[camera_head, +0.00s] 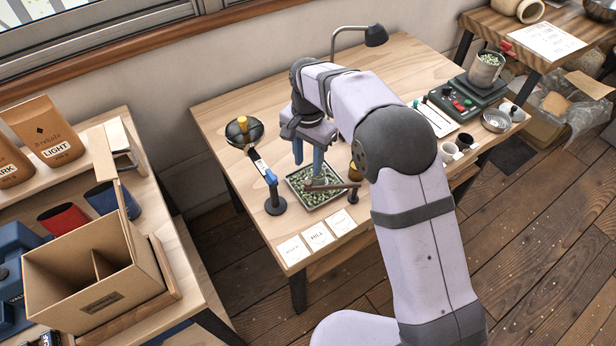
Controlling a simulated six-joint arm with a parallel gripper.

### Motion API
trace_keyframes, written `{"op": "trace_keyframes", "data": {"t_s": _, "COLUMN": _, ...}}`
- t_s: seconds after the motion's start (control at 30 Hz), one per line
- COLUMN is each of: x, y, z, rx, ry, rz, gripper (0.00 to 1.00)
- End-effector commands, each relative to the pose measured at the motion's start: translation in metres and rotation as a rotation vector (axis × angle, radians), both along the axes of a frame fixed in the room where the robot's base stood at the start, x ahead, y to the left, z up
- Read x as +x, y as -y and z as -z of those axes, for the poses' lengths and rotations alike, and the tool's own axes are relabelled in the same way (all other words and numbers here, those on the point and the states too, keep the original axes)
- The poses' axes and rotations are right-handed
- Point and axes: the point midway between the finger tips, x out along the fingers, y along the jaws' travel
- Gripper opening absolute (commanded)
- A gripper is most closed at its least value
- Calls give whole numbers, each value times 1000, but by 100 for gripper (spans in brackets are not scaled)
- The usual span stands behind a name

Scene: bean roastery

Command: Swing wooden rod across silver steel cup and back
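The wooden rod (340,186) lies level over the tray (335,202) of green beans on the main table. Its right end meets a dark upright post (353,196). A small greyish metal form under the rod's left end looks like the silver steel cup (317,187); it is mostly hidden by the rod and my gripper. My gripper (309,170) points down with blue fingers over the tray, its lower finger close to the rod's left end. Whether it touches or grips the rod is too small to tell.
A blue-topped stand (272,192) is left of the tray; a dark round dish (244,130) sits behind it. Cards (318,236) lie in front. A scale (470,95), a metal bowl (495,120) and small cups (450,151) are at right. My arm covers the table's middle.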

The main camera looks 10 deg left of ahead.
Motion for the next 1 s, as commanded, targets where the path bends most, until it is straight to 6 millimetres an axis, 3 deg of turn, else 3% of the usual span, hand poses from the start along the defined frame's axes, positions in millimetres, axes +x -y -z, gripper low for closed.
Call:
{"op": "trace_keyframes", "data": {"t_s": 0.17, "x": 0, "y": 0, "z": 9, "rx": -2, "ry": -3, "rz": -2, "gripper": 36}}
{"op": "trace_keyframes", "data": {"t_s": 0.7, "x": -1, "y": 0, "z": 68, "rx": -1, "ry": -2, "rz": -4, "gripper": 36}}
{"op": "trace_keyframes", "data": {"t_s": 1.0, "x": 0, "y": 0, "z": 73, "rx": 1, "ry": 0, "rz": -4, "gripper": 36}}
